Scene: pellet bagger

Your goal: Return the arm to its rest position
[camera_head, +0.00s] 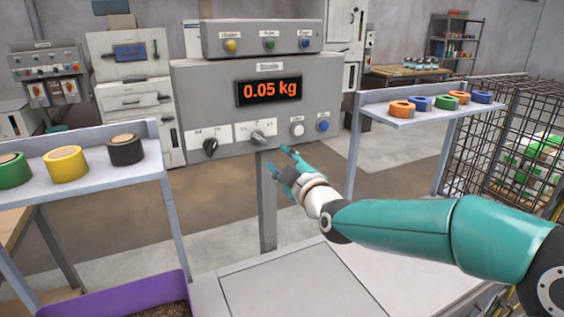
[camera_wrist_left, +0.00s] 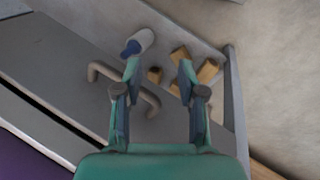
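My right arm comes in from the right in the head view. Its teal gripper (camera_head: 278,158) is in front of the grey control panel (camera_head: 210,90), just below its lower edge near the right rotary knob (camera_head: 258,138). Its fingertips are apart, with nothing seen between them. I cannot tell whether it touches the panel. My left arm is not in the head view. In the left wrist view, my left gripper (camera_wrist_left: 159,67) is open and empty, its fingers spread above a grey surface with a handle (camera_wrist_left: 150,104).
The panel's display (camera_head: 268,91) reads 0.05 kg. Tape rolls stand on the left shelf (camera_head: 90,182) and right shelf (camera_head: 430,116). A purple bin (camera_head: 135,297) is at the lower left, a wire cage (camera_head: 490,140) at right. Wooden blocks (camera_wrist_left: 207,71) and a blue-tipped white object (camera_wrist_left: 143,40) lie near my left gripper.

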